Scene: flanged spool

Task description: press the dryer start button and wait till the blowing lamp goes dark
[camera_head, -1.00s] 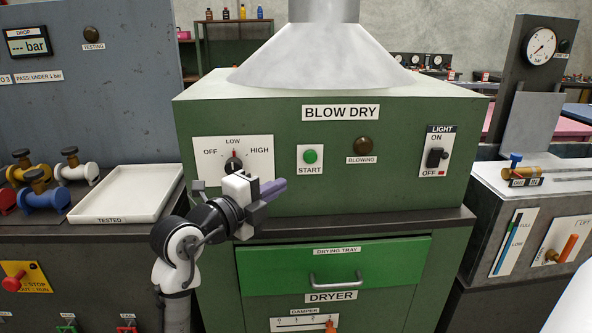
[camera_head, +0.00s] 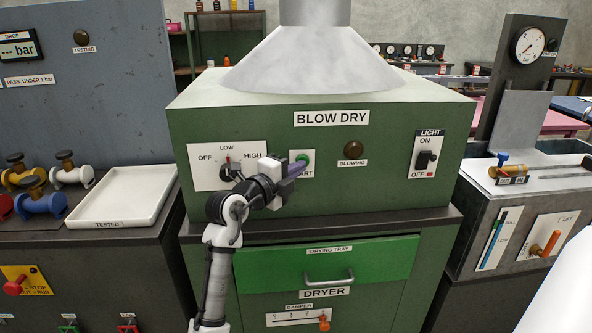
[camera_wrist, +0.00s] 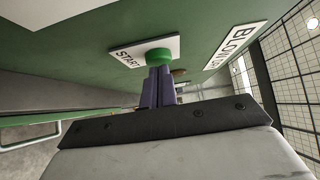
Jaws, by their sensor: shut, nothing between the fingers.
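The green start button (camera_head: 301,156) sits on a white START plate on the green dryer front (camera_head: 400,130). My gripper (camera_head: 299,167) is shut and empty, its purple fingers pointing at the button and covering part of the plate. In the wrist view my fingertips (camera_wrist: 158,72) are right at the lower edge of the green button (camera_wrist: 158,56); I cannot tell whether they touch it. The blowing lamp (camera_head: 353,148), right of the button, is dark brown and unlit.
A heat selector dial (camera_head: 229,172) is left of the button, partly behind my arm. A light switch (camera_head: 426,160) is to the right. The drying tray drawer (camera_head: 385,262) below is closed. A white tray (camera_head: 124,197) stands empty at left.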

